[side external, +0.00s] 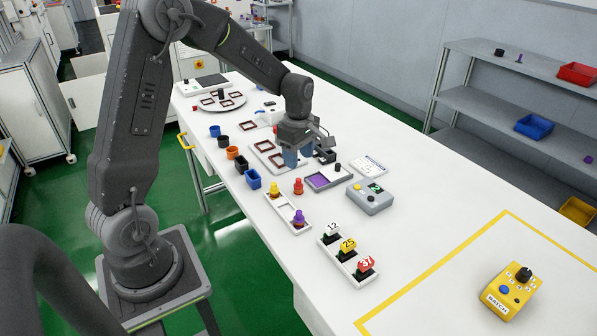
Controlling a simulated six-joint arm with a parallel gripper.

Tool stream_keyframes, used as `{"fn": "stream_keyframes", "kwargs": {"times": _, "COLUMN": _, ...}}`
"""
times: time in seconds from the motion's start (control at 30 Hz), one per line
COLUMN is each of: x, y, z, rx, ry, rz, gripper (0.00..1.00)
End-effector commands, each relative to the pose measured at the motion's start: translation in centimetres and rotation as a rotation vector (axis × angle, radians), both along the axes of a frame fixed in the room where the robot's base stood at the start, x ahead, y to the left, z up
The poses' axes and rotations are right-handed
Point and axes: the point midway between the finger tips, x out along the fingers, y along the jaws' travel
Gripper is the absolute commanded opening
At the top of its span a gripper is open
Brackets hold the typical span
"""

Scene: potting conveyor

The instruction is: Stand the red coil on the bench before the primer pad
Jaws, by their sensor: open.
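The red coil (298,187) stands upright on the white bench, just left of the purple primer pad (328,178) and apart from it. A white rack (285,206) beside it holds a yellow coil (274,189) and a purple coil (298,218). My gripper (291,160) is open and points down, behind the red coil and above the far side of the pad area. It is clear of the red coil. Its fingers partly hide a pale tray with dark square frames (264,146).
Several small cups, one of them blue (253,179), line the left bench edge. A grey button box (370,197) stands right of the pad. A rack with numbered tags (347,255) is nearer. A yellow control box (511,291) sits inside yellow tape at right.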

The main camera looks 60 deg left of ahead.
Motion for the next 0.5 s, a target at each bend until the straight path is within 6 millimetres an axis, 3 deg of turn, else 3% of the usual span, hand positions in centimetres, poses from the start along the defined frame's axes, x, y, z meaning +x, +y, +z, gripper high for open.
{"fn": "stream_keyframes", "kwargs": {"times": 0.1, "x": 0.0, "y": 0.0, "z": 1.9, "rx": 0.001, "ry": -0.002, "rz": 0.000, "gripper": 0.52}}
{"fn": "stream_keyframes", "kwargs": {"times": 0.33, "x": -0.3, "y": -0.5, "z": 4.0, "rx": 0.005, "ry": -0.012, "rz": -0.041, "gripper": 0.52}}
{"fn": "stream_keyframes", "kwargs": {"times": 0.5, "x": -2.5, "y": -3.7, "z": 7.9, "rx": 0.042, "ry": -0.084, "rz": -0.324, "gripper": 0.52}}
